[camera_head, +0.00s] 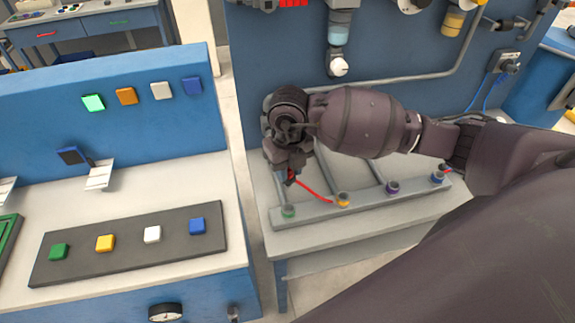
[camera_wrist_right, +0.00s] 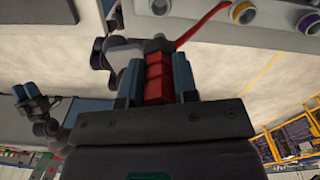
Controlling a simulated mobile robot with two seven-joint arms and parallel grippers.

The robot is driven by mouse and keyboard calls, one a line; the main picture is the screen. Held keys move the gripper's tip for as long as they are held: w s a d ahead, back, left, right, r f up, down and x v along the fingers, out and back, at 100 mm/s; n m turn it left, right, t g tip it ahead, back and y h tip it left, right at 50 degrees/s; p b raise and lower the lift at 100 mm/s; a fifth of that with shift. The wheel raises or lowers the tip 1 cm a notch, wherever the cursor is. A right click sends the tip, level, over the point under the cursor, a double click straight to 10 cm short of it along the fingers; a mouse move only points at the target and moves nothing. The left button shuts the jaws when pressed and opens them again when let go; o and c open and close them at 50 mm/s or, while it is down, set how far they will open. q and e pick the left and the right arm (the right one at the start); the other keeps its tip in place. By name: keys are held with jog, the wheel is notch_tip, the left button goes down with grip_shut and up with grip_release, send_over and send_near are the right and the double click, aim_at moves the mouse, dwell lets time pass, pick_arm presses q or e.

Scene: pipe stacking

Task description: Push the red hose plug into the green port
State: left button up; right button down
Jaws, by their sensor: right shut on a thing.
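My right gripper (camera_head: 290,179) is shut on the red hose plug (camera_head: 291,174). In the right wrist view the plug (camera_wrist_right: 156,78) sits between the two blue-grey fingers. A thin red hose (camera_head: 316,192) runs from it towards the yellow port (camera_head: 343,199). The green port (camera_head: 288,211) is at the left end of the grey port bar, and in the head view the plug shows above it, apart from it. I cannot make out the green port in the right wrist view. My left gripper (camera_wrist_right: 26,92) shows small in the right wrist view; its opening is unclear.
The grey bar (camera_head: 370,203) also carries a purple port (camera_head: 392,187) and a blue port (camera_head: 437,178). A blue wall panel with pipes (camera_head: 375,80) stands behind. At left is a bench with a dark button board (camera_head: 130,245). A gap separates the two benches.

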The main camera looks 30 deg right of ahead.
aim_at(288, 187)
notch_tip(288, 187, down, 7)
jog(key=b, duration=0.4)
jog(key=shift+f, duration=0.1)
jog(key=shift+f+b, duration=0.75)
jog(key=shift+f, duration=0.05)
jog(key=shift+f, duration=0.1)
jog(key=shift+f+b, duration=0.3)
jog(key=shift+f, duration=0.25)
dwell(0.6)
jog(key=shift+f, duration=0.3)
jog(key=shift+f+b, duration=0.5)
jog(key=shift+f, duration=0.15)
